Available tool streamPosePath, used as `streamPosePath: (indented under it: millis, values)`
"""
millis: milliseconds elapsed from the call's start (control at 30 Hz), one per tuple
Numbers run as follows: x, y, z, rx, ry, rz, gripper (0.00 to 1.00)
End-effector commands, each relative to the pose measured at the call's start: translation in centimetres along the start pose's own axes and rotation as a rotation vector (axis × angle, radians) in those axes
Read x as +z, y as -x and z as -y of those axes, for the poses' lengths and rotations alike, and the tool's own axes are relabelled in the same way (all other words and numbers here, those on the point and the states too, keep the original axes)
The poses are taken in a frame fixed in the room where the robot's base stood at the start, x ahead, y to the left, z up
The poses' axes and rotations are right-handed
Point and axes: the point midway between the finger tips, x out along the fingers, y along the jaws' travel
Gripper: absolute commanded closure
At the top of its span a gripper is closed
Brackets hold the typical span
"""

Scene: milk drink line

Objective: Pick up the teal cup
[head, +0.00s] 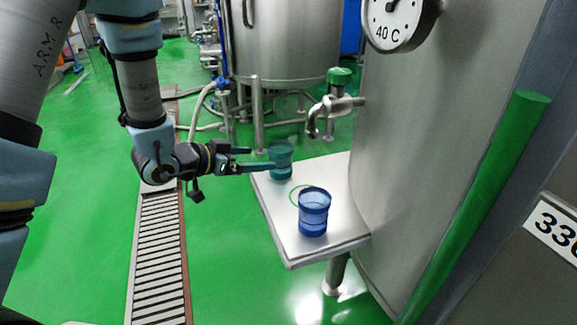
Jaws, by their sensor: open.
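The teal cup (283,154) stands upright near the far left corner of the metal shelf (328,238). My gripper (257,159) comes in from the left with its jaws open. Its two fingers point right, toward the teal cup. One fingertip overlaps the cup's front side in the picture and the other ends beside its far left side. I cannot tell whether either finger touches the cup.
A blue cup (313,216) stands on the shelf nearer to me, beside a green ring mark (294,190). A tap (334,104) with a green knob juts from the large tank (400,165) above the shelf's back. The green floor has a drain grate (160,250).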

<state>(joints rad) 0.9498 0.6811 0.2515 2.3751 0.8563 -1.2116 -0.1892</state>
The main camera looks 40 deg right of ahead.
Motion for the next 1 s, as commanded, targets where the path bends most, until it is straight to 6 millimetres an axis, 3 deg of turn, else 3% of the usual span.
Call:
streamPosePath:
  millis: [333, 567, 833, 1000]
  values:
    - [-0.2, -4.7, -0.8, 0.025, -0.005, -0.013, 0.00]
    - [-0.3, -6.4, -0.9, 0.023, -0.004, -0.013, 0.00]
    - [-0.5, -10.1, -1.4, 0.023, -0.005, -0.013, 0.00]
    - [-0.4, -11.1, -1.3, 0.022, -0.004, -0.014, 0.00]
